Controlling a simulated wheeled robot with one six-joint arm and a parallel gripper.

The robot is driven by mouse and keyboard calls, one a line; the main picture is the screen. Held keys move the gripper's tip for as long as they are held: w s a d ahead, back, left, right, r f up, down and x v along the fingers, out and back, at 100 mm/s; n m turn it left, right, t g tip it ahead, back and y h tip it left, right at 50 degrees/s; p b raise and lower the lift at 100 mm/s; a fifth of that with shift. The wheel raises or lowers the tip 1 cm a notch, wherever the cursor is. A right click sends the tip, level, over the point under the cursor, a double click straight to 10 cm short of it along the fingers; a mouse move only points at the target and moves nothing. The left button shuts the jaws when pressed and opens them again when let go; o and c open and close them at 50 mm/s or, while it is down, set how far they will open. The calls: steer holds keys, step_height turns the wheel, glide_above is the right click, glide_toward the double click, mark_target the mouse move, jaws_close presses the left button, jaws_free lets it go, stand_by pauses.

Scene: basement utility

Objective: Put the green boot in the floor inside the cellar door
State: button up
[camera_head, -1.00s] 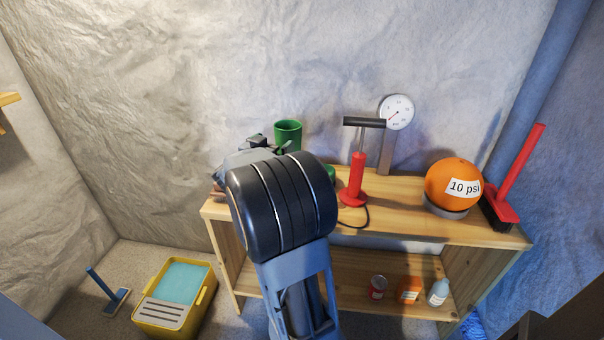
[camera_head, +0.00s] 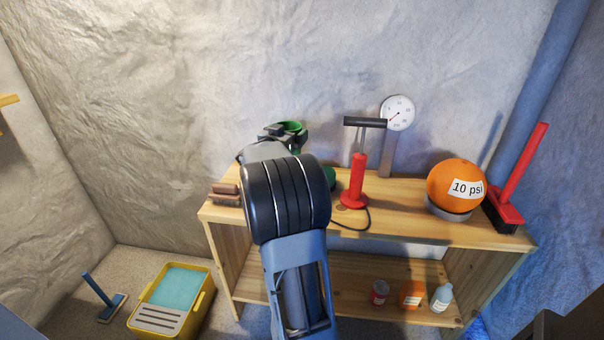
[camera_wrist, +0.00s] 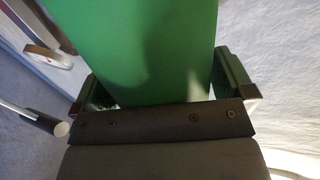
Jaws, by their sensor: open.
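The green boot (camera_head: 292,127) stands on the wooden bench against the wall, mostly hidden behind my arm. Its round open top and a bit of its green foot (camera_head: 329,177) show in the head view. My gripper (camera_head: 284,133) is at the boot's upper shaft. In the wrist view the green shaft (camera_wrist: 145,50) stands between the two fingers of my gripper (camera_wrist: 165,90), which are open on either side of it. I cannot tell whether either finger touches it. The cellar door is not in view.
On the bench (camera_head: 405,213) stand a red pump (camera_head: 357,180) with a gauge (camera_head: 397,113), an orange ball (camera_head: 455,187), a red brush (camera_head: 510,190) and brown brushes (camera_head: 225,194). Cans and bottles sit on the lower shelf. A yellow bucket (camera_head: 200,303) stands on the floor at left.

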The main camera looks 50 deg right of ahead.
steer(key=shift+c, duration=0.5)
jaws_close()
steer(key=shift+r, duration=0.1)
stand_by(0.3)
